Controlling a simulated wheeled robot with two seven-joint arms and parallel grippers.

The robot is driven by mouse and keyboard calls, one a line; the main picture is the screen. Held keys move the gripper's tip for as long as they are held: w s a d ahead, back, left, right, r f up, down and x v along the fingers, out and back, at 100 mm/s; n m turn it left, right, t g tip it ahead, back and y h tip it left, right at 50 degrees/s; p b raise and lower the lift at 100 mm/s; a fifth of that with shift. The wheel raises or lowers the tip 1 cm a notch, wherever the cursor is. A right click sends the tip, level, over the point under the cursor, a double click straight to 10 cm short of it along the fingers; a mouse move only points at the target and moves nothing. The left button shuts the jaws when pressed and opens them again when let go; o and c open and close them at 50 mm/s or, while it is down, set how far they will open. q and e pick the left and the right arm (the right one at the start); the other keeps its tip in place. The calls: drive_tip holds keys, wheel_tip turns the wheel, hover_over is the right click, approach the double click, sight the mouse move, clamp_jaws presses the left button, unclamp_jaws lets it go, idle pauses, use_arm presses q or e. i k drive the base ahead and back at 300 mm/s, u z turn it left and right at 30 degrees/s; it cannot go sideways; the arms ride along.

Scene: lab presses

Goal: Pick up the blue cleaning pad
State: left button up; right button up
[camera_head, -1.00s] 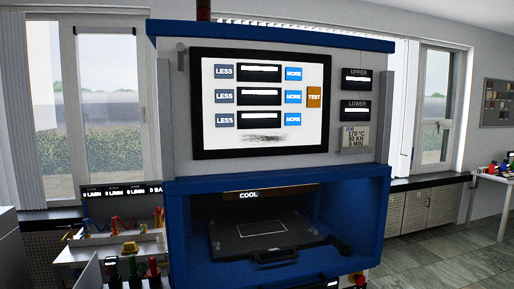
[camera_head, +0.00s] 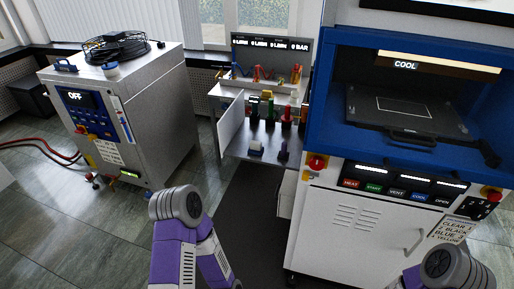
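No thing is clear enough for me to be sure it is the blue cleaning pad. Two small blocks lie at the front of the low grey shelf (camera_head: 238,150): a pale block (camera_head: 256,148) and a dark bluish block (camera_head: 283,151). A small blue item (camera_head: 67,66) also lies on top of the grey cabinet at left. All are too small to identify. My two purple and grey arms show at the bottom, below and in front of the shelf and press. Neither gripper's fingers are in view.
The blue-framed press (camera_head: 345,75) stands at right with a dark platen (camera_head: 400,112) in its opening. The grey cabinet (camera_head: 150,110) stands at left, with red hoses (camera_head: 40,147) on the floor. Bottles and fittings crowd the shelf.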

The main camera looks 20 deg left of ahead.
sight(256, 149)
drive_tip(key=u, duration=1.8)
drive_tip(key=i, duration=1.4)
drive_tip(key=z, duration=2.2)
